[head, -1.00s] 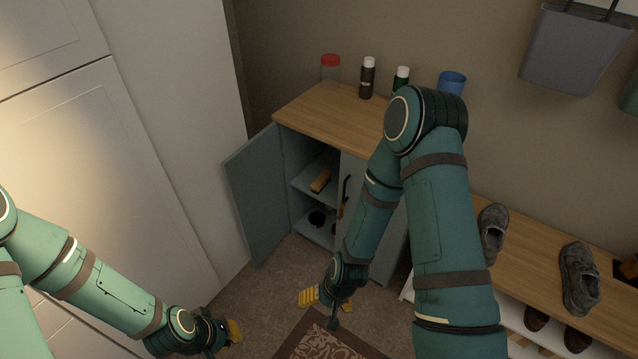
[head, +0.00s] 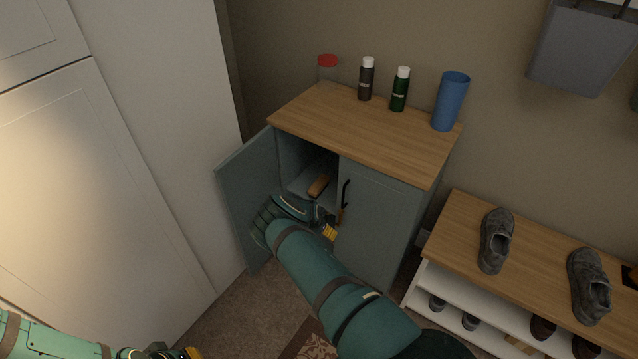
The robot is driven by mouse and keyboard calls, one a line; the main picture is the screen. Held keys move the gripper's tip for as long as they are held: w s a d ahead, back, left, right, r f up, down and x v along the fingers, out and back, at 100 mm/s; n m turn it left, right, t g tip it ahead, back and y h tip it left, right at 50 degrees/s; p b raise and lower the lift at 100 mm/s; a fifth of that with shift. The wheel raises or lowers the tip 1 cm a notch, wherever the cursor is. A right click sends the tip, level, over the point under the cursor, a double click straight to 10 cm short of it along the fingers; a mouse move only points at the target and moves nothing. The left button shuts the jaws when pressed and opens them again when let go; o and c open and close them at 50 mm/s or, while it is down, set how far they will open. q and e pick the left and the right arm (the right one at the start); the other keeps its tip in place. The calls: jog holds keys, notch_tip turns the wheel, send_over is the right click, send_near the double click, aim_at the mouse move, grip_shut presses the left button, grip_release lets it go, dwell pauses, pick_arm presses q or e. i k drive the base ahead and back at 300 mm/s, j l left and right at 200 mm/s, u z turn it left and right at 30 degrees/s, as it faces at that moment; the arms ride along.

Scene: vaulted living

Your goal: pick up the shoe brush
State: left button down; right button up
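A tan-brown block-shaped item that looks like the shoe brush (head: 319,186) lies on the upper shelf inside the grey-blue cabinet (head: 376,222), whose left door (head: 246,192) stands open. My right gripper (head: 329,230) is at the cabinet opening, below and slightly right of the brush and apart from it in the picture. Its yellow fingertips show partly, and their gap is not clear. My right forearm hides the lower part of the opening. My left gripper (head: 178,353) is at the bottom edge, mostly cut off, far from the cabinet.
A red-lidded jar (head: 327,68), a dark bottle (head: 367,79), a green bottle (head: 400,89) and a blue cup (head: 450,101) stand on the cabinet top. The right door is closed, with a black handle (head: 346,194). A shoe bench (head: 461,228) stands at right.

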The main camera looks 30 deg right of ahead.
aim_at(316, 189)
jog(key=i+l, duration=0.8)
jog(key=l, duration=0.1)
